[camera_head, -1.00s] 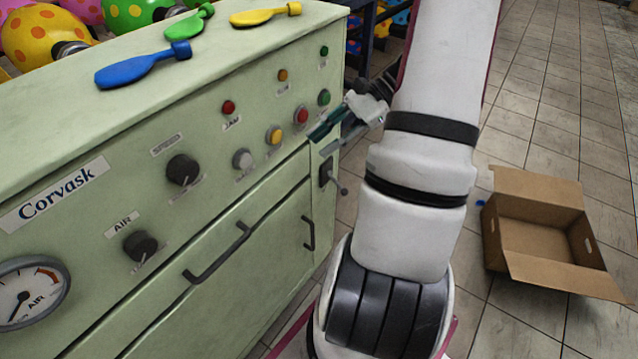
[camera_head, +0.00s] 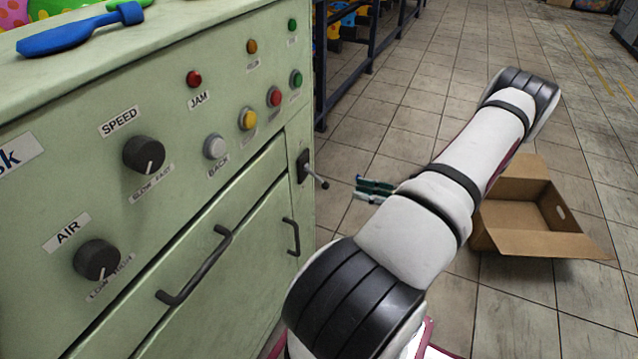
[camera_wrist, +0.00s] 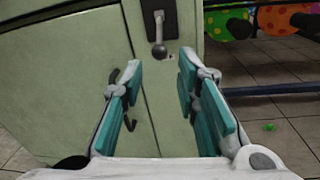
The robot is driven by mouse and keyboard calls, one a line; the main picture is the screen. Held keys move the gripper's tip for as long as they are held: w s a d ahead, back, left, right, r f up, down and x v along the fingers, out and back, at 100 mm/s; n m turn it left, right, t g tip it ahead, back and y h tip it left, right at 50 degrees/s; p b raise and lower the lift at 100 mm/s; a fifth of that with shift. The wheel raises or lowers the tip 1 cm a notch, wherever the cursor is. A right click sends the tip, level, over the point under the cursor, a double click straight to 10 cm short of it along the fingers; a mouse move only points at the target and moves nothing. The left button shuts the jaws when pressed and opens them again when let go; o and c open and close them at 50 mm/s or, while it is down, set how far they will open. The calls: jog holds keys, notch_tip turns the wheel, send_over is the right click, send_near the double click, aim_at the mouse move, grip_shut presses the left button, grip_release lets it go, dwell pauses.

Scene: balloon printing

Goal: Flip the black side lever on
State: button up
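The black side lever (camera_head: 315,178) is mounted on a dark plate on the right end of the green machine (camera_head: 240,110). It also shows in the wrist view (camera_wrist: 158,45), where it points down from its plate and ends in a round knob. My gripper (camera_head: 358,189) is to the right of the lever in the head view, apart from it. In the wrist view my gripper (camera_wrist: 160,68) is open, its two teal-padded fingers on either side of the line to the knob. Nothing is between the fingers.
The machine's front has knobs, coloured buttons and dark handles (camera_head: 195,270). An open cardboard box (camera_head: 530,215) stands on the tiled floor at right. A dark rack (camera_head: 365,40) with balloons is behind the machine. The floor beside the lever is clear.

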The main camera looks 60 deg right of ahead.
aim_at(320, 179)
jog(key=w, duration=0.4)
jog(key=w+a+b, duration=0.1)
jog(key=w, duration=0.3)
jog(key=w+a+b, duration=0.1)
jog(key=w, duration=0.3)
jog(key=shift+w+a, duration=0.1)
jog(key=shift+a, duration=0.1)
grip_shut()
